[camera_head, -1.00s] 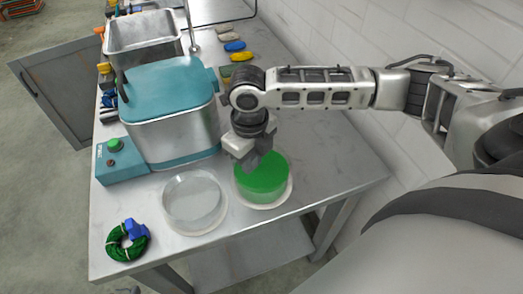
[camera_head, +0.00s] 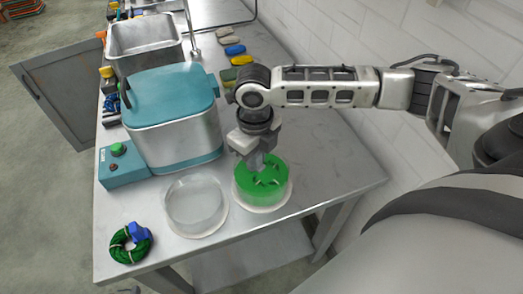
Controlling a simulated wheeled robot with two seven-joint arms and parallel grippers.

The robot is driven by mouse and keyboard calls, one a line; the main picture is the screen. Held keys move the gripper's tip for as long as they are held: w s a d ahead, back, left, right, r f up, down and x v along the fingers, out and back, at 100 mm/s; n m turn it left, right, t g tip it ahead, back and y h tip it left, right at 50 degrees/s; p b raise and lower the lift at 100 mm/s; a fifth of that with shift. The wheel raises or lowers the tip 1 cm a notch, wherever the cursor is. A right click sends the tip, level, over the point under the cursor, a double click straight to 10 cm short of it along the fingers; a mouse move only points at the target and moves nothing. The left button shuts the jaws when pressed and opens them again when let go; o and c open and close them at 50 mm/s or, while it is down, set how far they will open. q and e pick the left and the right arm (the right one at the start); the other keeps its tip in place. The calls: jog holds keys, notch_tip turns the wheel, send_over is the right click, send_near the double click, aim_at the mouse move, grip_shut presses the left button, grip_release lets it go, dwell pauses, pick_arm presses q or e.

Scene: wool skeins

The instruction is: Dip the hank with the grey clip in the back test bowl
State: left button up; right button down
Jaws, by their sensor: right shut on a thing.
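My right gripper (camera_head: 256,160) points down over the round bowl (camera_head: 263,207) with green contents at the right of the bench. It is shut on a small greyish piece, likely the grey clip. Below it, darker green loops, likely the hank (camera_head: 266,181), show at the surface of the green liquid. The fingertips are close above the surface, and how deep the hank sits is hidden. A second bowl (camera_head: 194,204), clear and pale, stands just to the left. My left gripper is not in view.
A green hank with a blue clip (camera_head: 138,232) lies at the bench's near left corner. A teal-lidded metal bath (camera_head: 172,125) stands behind the bowls, with a metal sink (camera_head: 145,45) beyond. Several coloured pieces (camera_head: 237,61) line the wall side. The bench right of the bowls is clear.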

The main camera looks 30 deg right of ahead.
notch_tip(320, 180, up, 3)
jog(key=shift+f+p, duration=0.2)
jog(key=shift+p, duration=0.35)
jog(key=shift+r, duration=2.65)
jog(key=shift+r, duration=0.1)
jog(key=shift+r, duration=1.4)
